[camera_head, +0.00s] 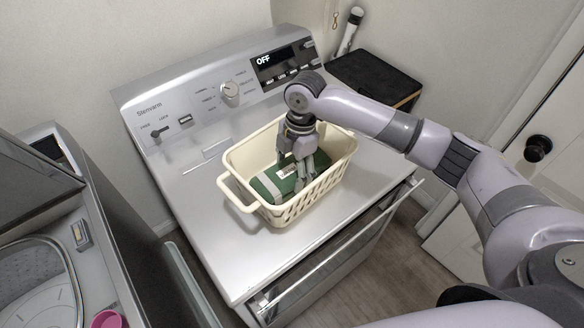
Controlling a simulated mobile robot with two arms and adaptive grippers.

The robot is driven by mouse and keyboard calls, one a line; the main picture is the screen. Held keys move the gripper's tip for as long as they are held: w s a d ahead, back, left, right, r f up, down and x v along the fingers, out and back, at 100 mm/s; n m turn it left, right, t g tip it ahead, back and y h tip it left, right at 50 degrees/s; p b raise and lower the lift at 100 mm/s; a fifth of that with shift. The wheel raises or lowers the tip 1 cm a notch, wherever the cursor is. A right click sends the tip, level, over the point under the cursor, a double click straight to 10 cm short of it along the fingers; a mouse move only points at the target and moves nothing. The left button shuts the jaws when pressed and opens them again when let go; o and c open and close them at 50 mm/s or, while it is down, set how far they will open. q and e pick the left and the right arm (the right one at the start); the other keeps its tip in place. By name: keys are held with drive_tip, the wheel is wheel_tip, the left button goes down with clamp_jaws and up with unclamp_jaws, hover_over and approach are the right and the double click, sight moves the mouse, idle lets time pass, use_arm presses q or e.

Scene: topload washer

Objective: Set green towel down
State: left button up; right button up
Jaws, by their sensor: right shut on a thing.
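The green towel (266,188) is folded, with a pale label or band, and lies inside the cream plastic basket (234,163). The basket stands on top of the grey front-load machine (202,215). My right gripper (297,183) reaches down into the basket from above and is shut on the green towel. The fingers hide part of the towel, and the basket's near wall hides its lower side. I cannot tell whether the towel rests on the basket floor. My left gripper is not in view.
The machine's control panel (230,92) rises behind the basket. A top-load washer (40,270) with a pink cup (108,319) is at left. A black-topped box (372,80) stands behind right. The machine top left of the basket is clear.

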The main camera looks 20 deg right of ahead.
drive_tip(key=o, duration=1.3)
drive_tip(key=shift+f, duration=0.1)
wheel_tip(320, 180, up, 12)
drive_tip(key=d+b, duration=0.1)
drive_tip(key=b, duration=0.2)
drive_tip(key=shift+w+d, duration=0.3)
